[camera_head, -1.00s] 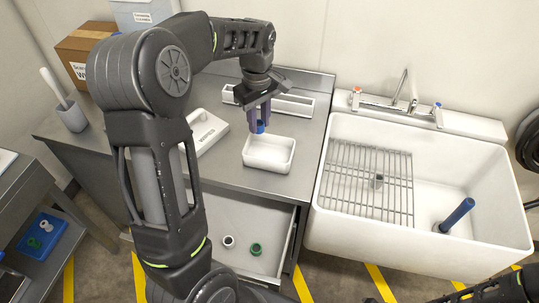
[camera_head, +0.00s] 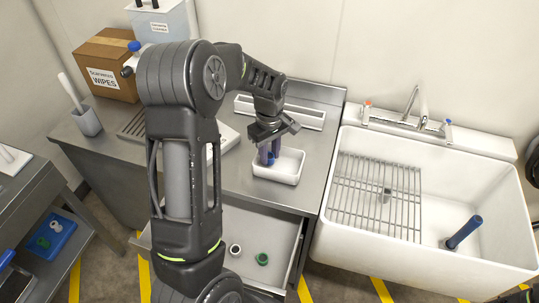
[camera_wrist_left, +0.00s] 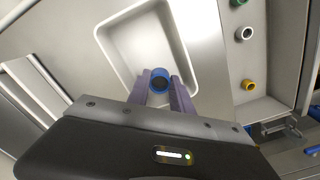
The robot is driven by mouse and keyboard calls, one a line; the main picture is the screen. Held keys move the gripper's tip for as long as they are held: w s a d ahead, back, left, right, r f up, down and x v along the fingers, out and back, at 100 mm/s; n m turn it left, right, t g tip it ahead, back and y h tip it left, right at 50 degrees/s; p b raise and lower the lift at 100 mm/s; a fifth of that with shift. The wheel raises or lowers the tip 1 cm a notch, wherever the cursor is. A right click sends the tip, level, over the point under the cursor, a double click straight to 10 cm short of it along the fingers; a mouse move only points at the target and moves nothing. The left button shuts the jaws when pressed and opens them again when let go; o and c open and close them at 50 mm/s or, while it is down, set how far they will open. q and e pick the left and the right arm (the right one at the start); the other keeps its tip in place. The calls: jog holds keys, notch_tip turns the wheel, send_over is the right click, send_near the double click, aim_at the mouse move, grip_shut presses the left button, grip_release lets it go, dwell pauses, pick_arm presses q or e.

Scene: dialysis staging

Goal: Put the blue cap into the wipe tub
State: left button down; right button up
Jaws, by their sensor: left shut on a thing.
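The blue cap (camera_head: 270,159) is between the fingers of my left gripper (camera_head: 268,155), which is shut on it. In the left wrist view the cap (camera_wrist_left: 160,80) shows its round open end between the purple fingertips (camera_wrist_left: 160,92). The wipe tub (camera_head: 289,163) is a white, open, empty-looking rectangular tub on the steel counter. The cap and fingertips are over the tub's left part in the head view; the cap's exact height above its floor is unclear. The tub (camera_wrist_left: 150,40) also lies behind the cap in the left wrist view.
A white lid (camera_head: 225,137) lies left of the tub, partly behind my arm. A long white tray (camera_head: 300,116) is behind it. Below, an open drawer (camera_head: 200,237) holds a white ring (camera_head: 235,250) and a green cap (camera_head: 262,259). A sink (camera_head: 485,185) stands right.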

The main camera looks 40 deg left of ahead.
aim_at(270, 157)
pick_arm(q)
jog(key=shift+f, duration=0.65)
jog(key=shift+f, duration=0.25)
jog(key=c, duration=1.1)
grip_release()
jog(key=shift+r, duration=0.1)
jog(key=shift+c, duration=0.2)
notch_tip(270, 157, up, 12)
jog(key=b, duration=0.1)
jog(key=shift+r, duration=0.2)
jog(key=shift+s+f, duration=0.1)
